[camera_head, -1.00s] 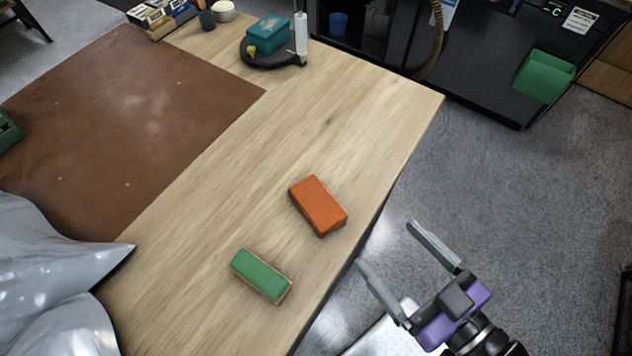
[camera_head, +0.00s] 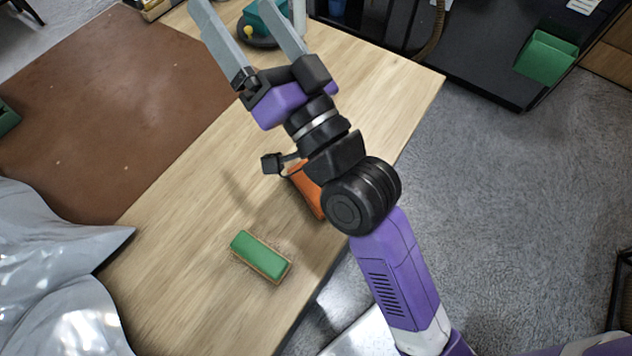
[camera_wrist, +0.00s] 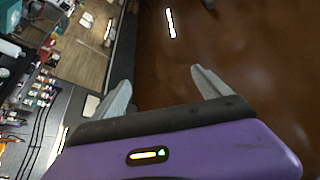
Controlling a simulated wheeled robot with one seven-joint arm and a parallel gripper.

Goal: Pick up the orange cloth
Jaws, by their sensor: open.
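The orange cloth (camera_head: 304,187) is a block-like orange piece on the wooden table (camera_head: 205,185), near its right edge. My arm covers most of it in the head view. My gripper (camera_head: 232,12) is open and empty, held above the table beyond the cloth, towards the back. In the wrist view, the two fingers of my gripper (camera_wrist: 160,88) stand apart with nothing between them. The cloth does not show in the wrist view.
A green-topped brush (camera_head: 261,255) lies nearer on the table. A brown mat (camera_head: 90,120) covers the left side, with a crumpled silvery sheet (camera_head: 60,260) at the lower left.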

